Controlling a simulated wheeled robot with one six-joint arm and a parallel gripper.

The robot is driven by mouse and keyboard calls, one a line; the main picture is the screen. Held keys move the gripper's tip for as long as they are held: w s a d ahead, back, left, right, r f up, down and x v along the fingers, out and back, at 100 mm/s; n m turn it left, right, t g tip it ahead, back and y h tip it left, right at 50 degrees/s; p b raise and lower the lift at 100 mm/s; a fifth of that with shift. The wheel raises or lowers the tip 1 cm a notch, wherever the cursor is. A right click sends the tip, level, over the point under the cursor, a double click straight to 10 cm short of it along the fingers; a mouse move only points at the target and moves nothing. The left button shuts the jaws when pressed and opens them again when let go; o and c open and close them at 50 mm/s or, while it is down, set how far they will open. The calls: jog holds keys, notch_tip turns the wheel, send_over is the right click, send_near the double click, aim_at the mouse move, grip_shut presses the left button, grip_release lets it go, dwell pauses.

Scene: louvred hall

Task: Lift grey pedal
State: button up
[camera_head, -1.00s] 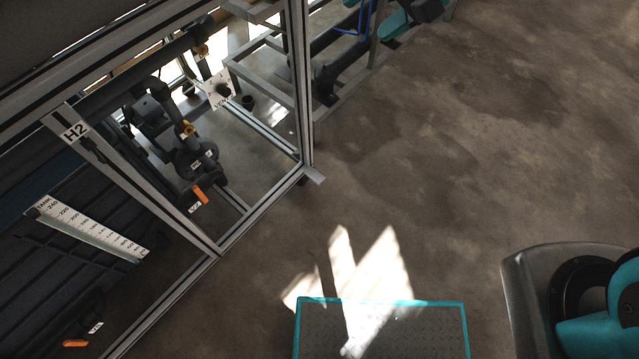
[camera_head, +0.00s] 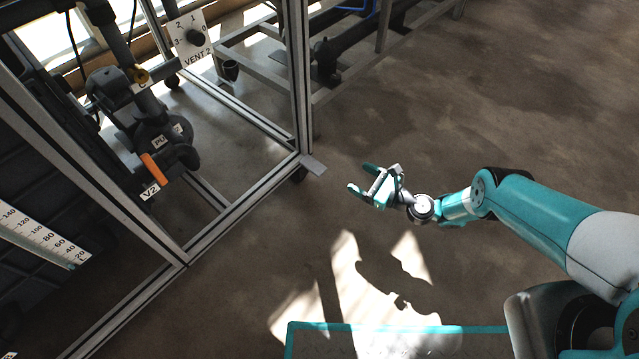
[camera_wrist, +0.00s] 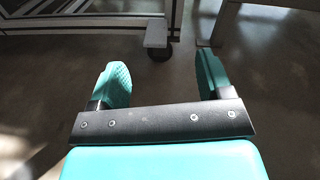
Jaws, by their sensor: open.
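The grey pedal (camera_head: 313,164) is a small flat plate sticking out low at the near corner post of the metal frame, close to the floor. In the wrist view, the grey pedal (camera_wrist: 156,34) shows beyond my fingertips, near the top middle, with a dark round wheel under it. My gripper (camera_head: 362,179) is open and empty, to the right of the pedal and apart from it in the head view. Its two teal fingers (camera_wrist: 162,70) are spread wide in the wrist view, with the pedal roughly between their directions.
The metal frame (camera_head: 228,227) holds pipes, an orange valve handle (camera_head: 153,168) marked V2, a VENT 2 dial (camera_head: 195,38) and a tank scale (camera_head: 45,236). A low pipe rack (camera_head: 325,92) stands behind. The concrete floor (camera_head: 500,120) at right is clear.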

jog(key=s+d+f+m+t+b, duration=0.1)
jog(key=s+f+m+t+b, duration=0.1)
jog(key=s+f+m, duration=0.3)
jog(key=n+b, duration=0.2)
jog(key=b, duration=0.7)
send_near(323, 173)
jog(key=x, duration=0.3)
jog(key=b+x, duration=0.8)
jog(key=b, duration=0.2)
jog(key=shift+w+a+f, duration=0.1)
jog(key=shift+w+a, duration=0.15)
